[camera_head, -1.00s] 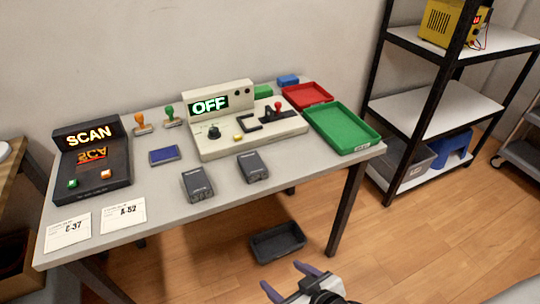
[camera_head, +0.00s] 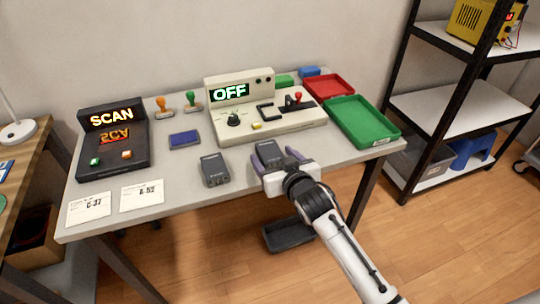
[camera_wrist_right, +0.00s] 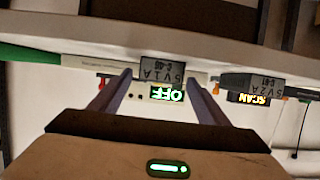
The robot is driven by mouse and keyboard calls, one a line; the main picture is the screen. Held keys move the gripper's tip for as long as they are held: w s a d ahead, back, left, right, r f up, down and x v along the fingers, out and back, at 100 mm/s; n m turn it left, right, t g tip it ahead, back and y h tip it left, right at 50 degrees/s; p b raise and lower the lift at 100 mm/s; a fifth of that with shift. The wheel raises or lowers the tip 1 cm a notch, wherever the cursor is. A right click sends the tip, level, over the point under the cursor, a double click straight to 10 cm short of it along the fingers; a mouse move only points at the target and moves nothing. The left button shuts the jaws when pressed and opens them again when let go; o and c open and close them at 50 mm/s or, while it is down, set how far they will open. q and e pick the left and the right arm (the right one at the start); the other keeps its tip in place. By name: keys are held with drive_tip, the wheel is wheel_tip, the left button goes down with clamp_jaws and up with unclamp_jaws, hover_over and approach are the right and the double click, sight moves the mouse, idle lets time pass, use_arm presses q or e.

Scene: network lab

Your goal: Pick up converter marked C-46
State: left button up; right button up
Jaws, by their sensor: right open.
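Two dark grey converters lie on the table's front part. The right one (camera_head: 266,151) shows upside down in the wrist view, where its label appears to read 5V 1A C-46 (camera_wrist_right: 148,70). The other converter (camera_head: 215,170), at left, has a label that seems to read 5V 2A C-81 (camera_wrist_right: 272,84). My right gripper (camera_head: 275,157) is open at the table's front edge, its fingers pointing at the right converter. In the wrist view, that converter shows between the open fingertips (camera_wrist_right: 158,78); no grip is visible. My left gripper is not in view.
A beige console (camera_head: 265,110) reading OFF stands behind the converters. A black scanner (camera_head: 112,145) and two cards (camera_head: 90,207) are at left. Green (camera_head: 362,122) and red (camera_head: 328,86) trays are at right. A dark bin (camera_head: 288,235) sits on the floor below.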

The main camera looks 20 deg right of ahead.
sight(271, 154)
drive_tip(key=x, duration=0.3)
drive_tip(key=shift+w+f, duration=0.2)
drive_tip(key=shift+w, duration=0.05)
drive_tip(key=c, duration=1.4)
drive_tip(key=shift+o, duration=0.2)
drive_tip(key=shift+r, duration=0.15)
